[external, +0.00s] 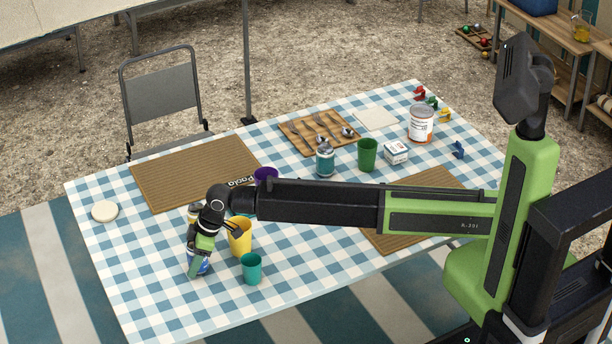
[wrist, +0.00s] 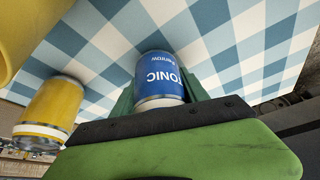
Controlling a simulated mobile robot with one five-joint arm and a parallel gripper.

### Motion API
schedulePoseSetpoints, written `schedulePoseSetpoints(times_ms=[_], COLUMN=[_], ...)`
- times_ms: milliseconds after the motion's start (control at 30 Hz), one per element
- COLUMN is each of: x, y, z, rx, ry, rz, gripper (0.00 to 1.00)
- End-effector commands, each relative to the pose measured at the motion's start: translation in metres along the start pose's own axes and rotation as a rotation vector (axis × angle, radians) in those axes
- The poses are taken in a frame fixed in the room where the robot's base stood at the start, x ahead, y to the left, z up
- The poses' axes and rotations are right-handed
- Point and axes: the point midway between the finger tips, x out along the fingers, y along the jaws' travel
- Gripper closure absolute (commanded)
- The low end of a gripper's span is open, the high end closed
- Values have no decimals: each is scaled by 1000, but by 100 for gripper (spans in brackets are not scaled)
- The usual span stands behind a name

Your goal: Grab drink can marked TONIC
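The blue drink can marked TONIC (wrist: 160,78) is in the middle of the wrist view, its lettering upside down and its silver end towards me. My gripper (wrist: 158,92) has one green finger on each side of it, both close against its sides. In the external view my gripper (external: 198,262) points down near the table's front left, and a bit of the blue can (external: 205,268) shows behind a finger. Whether the can's far end touches the cloth is hidden.
A yellow cup (external: 240,240) and a teal cup (external: 251,270) stand just right of my gripper.

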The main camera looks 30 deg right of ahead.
Motion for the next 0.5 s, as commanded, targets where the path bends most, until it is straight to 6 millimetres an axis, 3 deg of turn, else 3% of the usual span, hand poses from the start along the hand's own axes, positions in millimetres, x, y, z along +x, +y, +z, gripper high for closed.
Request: schedulePoseSetpoints(times_ms=[33,200,500], x=[0,0,-5], y=[0,0,0], z=[0,0,-2], rx=[0,0,0], ry=[0,0,0], rz=[0,0,0], gripper=[66,87,87])
